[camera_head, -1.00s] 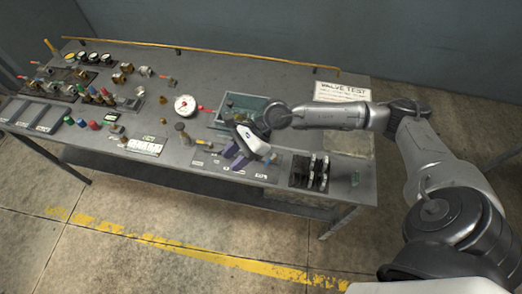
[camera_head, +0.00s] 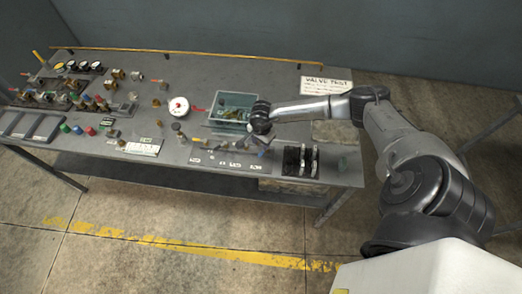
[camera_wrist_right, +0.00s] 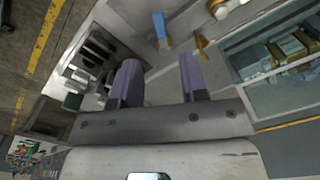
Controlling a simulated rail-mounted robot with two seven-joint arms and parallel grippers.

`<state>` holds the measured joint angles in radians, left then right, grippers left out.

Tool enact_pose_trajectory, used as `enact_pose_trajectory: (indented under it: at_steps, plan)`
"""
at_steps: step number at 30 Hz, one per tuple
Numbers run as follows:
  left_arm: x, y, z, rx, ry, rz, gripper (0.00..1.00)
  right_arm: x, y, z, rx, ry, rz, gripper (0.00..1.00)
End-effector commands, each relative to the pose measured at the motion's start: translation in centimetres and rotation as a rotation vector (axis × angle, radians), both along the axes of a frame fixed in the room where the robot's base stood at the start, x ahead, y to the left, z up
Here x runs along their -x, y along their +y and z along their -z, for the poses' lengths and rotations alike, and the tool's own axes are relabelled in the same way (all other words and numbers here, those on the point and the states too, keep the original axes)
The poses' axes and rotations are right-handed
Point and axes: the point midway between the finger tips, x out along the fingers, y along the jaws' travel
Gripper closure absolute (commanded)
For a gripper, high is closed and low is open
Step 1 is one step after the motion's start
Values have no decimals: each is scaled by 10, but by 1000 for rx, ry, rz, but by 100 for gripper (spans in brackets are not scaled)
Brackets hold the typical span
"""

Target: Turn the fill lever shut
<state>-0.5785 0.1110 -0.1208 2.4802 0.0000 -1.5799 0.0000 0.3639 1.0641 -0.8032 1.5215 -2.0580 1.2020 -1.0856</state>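My right gripper (camera_head: 262,142) hangs over the front part of the bench, just in front of the teal tray. In the right wrist view its two purple fingers (camera_wrist_right: 158,64) are apart, with nothing between them. Beyond the fingertips in that view stands a blue-handled lever (camera_wrist_right: 160,26) with a yellow-orange lower part. An orange handle (camera_wrist_right: 202,43) is to its right. Neither touches the fingers. I cannot tell which part is the fill lever; the labels are too small to read. A red lever (camera_head: 200,109) lies beside the white dial gauge (camera_head: 178,106). My left gripper is not in view.
The teal tray (camera_head: 216,104) holds small brass parts. A dark rack (camera_head: 284,160) with upright plates stands at the front right. Valves, gauges and coloured caps crowd the left half. A yellow rail (camera_head: 190,53) runs along the back edge.

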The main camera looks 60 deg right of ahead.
Motion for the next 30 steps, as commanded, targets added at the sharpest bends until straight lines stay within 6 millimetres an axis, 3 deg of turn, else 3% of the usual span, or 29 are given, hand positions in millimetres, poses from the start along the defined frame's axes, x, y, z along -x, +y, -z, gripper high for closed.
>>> enact_pose_trajectory:
  at_steps: [6,12,28,30]
  plan:
    - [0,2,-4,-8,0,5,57,0,1,38,-2,1,3,60]
    - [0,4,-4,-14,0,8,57,0,0,61,-1,-1,2,60]
    - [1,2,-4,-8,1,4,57,0,0,73,-1,-2,1,60]
    - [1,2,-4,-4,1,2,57,0,0,73,-1,-2,1,66]
